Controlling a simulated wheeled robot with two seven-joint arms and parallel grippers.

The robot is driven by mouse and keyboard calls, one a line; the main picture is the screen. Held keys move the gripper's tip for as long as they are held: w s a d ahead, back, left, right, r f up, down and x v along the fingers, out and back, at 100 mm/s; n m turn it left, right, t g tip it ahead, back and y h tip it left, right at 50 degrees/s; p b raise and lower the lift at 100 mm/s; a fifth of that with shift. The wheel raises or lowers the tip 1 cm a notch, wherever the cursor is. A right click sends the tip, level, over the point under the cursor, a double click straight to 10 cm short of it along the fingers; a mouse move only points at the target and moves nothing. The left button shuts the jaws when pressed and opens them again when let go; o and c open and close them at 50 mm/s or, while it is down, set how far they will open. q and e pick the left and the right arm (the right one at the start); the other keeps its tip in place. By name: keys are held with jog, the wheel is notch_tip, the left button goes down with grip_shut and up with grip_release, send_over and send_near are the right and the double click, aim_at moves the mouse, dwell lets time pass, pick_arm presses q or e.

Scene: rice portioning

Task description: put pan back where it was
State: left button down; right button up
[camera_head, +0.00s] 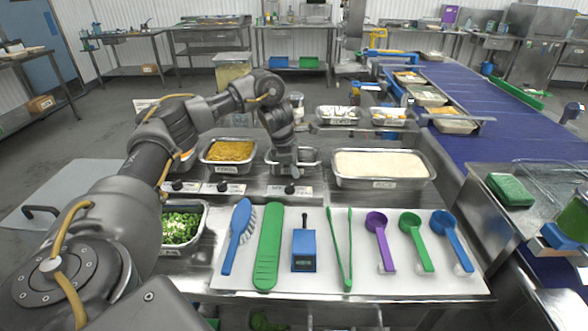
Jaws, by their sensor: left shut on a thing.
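My left arm reaches in from the left. Its gripper (288,158) points down at the small metal pan (311,155) in the middle of the counter and is shut on it. The pan's rim shows on both sides of the gripper; its inside is mostly hidden. The pan stands between a pan of yellow food (228,169) on the left and a larger pan of white rice (378,180) on the right. Whether the pan rests on the counter or is slightly raised, I cannot tell. My right gripper is not in view.
A pan of chopped greens (203,208) is at the left, partly behind my arm. A blue conveyor (500,120) with food trays runs along the right.

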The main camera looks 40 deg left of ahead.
pick_arm(q)
jog(key=c, duration=1.6)
grip_release()
jog(key=shift+o, duration=0.8)
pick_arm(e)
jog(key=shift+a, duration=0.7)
